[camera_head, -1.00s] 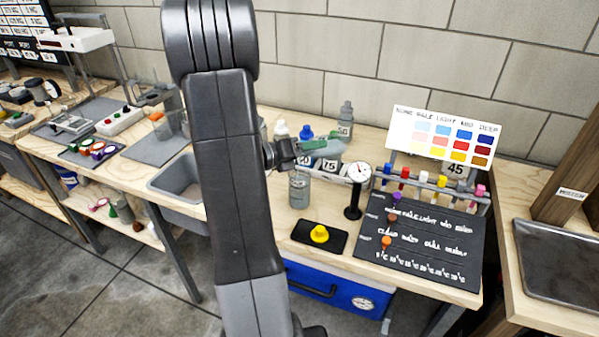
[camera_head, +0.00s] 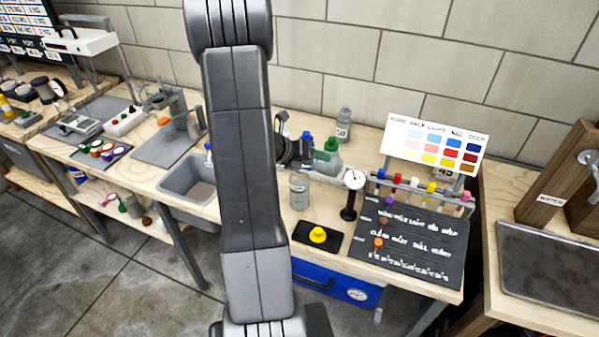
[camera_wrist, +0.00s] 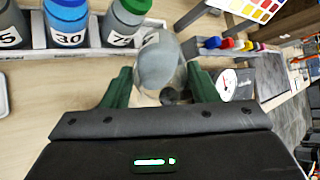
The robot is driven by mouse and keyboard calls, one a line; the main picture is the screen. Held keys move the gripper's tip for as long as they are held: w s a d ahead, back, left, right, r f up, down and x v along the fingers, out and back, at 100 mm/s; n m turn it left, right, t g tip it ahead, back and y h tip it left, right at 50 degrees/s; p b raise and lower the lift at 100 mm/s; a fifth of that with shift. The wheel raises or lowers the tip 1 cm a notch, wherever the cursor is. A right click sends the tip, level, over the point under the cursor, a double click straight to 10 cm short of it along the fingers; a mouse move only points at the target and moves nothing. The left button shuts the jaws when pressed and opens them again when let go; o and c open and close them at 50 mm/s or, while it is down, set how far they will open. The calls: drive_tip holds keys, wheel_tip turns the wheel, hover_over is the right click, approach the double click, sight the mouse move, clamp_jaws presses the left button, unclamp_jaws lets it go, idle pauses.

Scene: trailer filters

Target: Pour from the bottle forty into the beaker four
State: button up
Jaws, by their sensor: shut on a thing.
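A clear glass vessel (camera_head: 299,192), possibly beaker four, stands upright on the bench just below the gripper. Its marking is not readable, and I cannot tell its fill level. No label reading forty is legible.
A blue-capped bottle (camera_wrist: 67,22) marked 30 and a green-capped bottle (camera_wrist: 124,22) stand in a rack behind. A grey bottle (camera_head: 343,125) stands at the back.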

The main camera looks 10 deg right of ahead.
drive_tip(key=shift+r+g+y+p, duration=0.3)
drive_tip(key=shift+r+y+p, duration=0.55)
drive_tip(key=shift+p, duration=1.3)
drive_tip(key=p, duration=0.1)
drive_tip(key=y+p, duration=0.1)
drive_tip(key=p, duration=0.1)
drive_tip(key=shift+w+d+f+g, duration=0.1)
drive_tip(key=shift+d+f+g, duration=0.1)
drive_tip(key=shift+d+g, duration=0.1)
drive_tip(key=shift+d+f+y, duration=0.15)
drive_tip(key=shift+f+y, duration=0.3)
drive_tip(key=shift+w+d+f+g+y, duration=0.25)
drive_tip(key=shift+d+f+y, duration=0.45)
drive_tip(key=shift+f, duration=0.2)
drive_tip(key=shift+w+d+f+g+y, duration=0.2)
drive_tip(key=shift+d+f+y, duration=0.35)
drive_tip(key=shift+f+y, duration=0.3)
drive_tip(key=shift+w+d+r+g+y, duration=0.25)
drive_tip(key=shift+d+r+y, duration=0.3)
drive_tip(key=shift+d+y, duration=0.15)
drive_tip(key=shift+w+d+f+g+y, duration=0.15)
drive_tip(key=shift+d+y, duration=0.2)
drive_tip(key=shift+y, duration=0.25)
drive_tip(key=shift+w+d+f+g+y, duration=0.15)
drive_tip(key=shift+d+y, duration=0.15)
drive_tip(key=shift+y, duration=0.25)
drive_tip(key=shift+s+r, duration=0.15)
drive_tip(key=shift+r, duration=2.5)
